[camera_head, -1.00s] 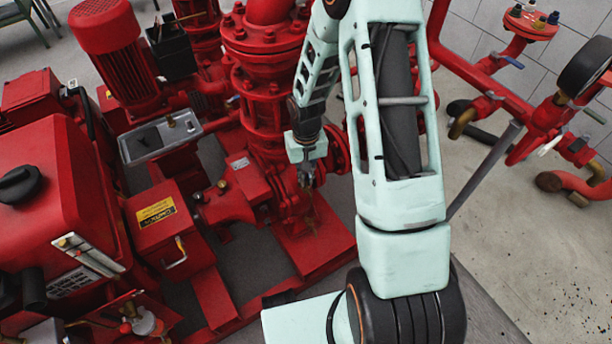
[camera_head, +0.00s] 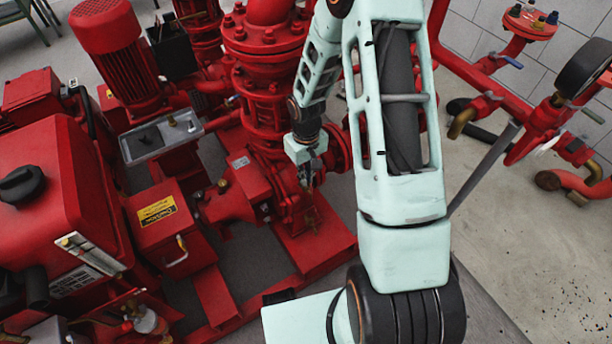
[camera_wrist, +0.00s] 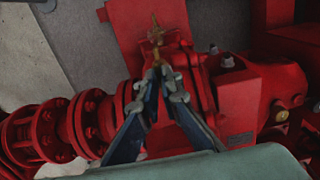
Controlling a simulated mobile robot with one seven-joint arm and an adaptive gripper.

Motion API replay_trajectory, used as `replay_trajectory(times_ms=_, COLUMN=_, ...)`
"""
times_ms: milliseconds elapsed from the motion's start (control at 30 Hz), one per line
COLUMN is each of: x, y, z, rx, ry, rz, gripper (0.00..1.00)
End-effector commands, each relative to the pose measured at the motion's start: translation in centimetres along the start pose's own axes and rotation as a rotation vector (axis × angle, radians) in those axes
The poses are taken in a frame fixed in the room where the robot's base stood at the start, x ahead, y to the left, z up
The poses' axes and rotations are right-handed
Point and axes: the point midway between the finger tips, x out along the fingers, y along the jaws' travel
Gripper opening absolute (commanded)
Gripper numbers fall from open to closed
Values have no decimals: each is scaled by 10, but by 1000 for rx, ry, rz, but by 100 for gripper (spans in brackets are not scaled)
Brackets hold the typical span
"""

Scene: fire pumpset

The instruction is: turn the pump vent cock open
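The pump vent cock (camera_wrist: 156,36) is a small brass fitting with a thin upright part, on the red pump casing near the top middle of the wrist view. In the head view its brass (camera_head: 311,216) shows small, just below my fingertips. My gripper (camera_wrist: 161,75) points at it, with its two dark fingers drawn together into a narrow V. The fingertips lie right at the near end of the brass in the wrist view. Whether they touch or pinch it cannot be told. In the head view my gripper (camera_head: 307,182) is beside the red pump, below the tall flanged pipe.
The red pump casing (camera_wrist: 236,95) and bolted flanges (camera_wrist: 92,120) crowd around my gripper. A red box with a yellow label (camera_head: 160,222) stands to the left. Red pipes with a gauge (camera_head: 585,68) rise at right. The concrete floor (camera_head: 530,250) is open at lower right.

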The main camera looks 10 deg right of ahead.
Motion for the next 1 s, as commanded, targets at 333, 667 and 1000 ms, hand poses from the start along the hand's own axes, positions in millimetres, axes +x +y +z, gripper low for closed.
replay_trajectory(times_ms=333, x=0, y=0, z=0, rx=-1, ry=1, rz=1, gripper=22)
replay_trajectory(times_ms=667, x=-9, y=0, z=-1, rx=1, ry=3, rz=1, gripper=22)
replay_trajectory(times_ms=1000, x=-70, y=1, z=-2, rx=1, ry=6, rz=3, gripper=22)
